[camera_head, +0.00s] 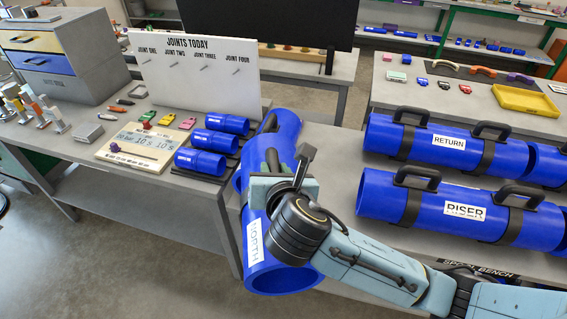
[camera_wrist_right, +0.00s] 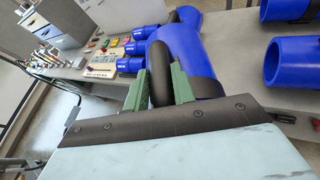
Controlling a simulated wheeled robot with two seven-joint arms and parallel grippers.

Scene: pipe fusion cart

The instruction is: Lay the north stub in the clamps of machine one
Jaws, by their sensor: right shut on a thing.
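The north stub (camera_head: 257,268) is a thick blue pipe with a white NORTH label, in the middle of the head view. It points toward me at a slant, its near end over the bench's front edge. My right gripper (camera_head: 281,182) is shut on a black handle on top of the stub. In the right wrist view the gripper's green fingers (camera_wrist_right: 159,88) stand on either side of the black handle (camera_wrist_right: 160,62), with the blue stub (camera_wrist_right: 192,52) behind. I cannot tell whether the stub touches the bench. Machine one and its clamps are not seen. My left gripper is not in view.
The RETURN pipe (camera_head: 400,140) and RISER pipe (camera_head: 385,200) lie on the bench to the right. Small blue pipes (camera_head: 200,162), a wooden board (camera_head: 118,148) and a JOINTS TODAY panel (camera_head: 200,85) stand to the left. A yellow tray (camera_head: 525,100) is behind. Open floor shows front left.

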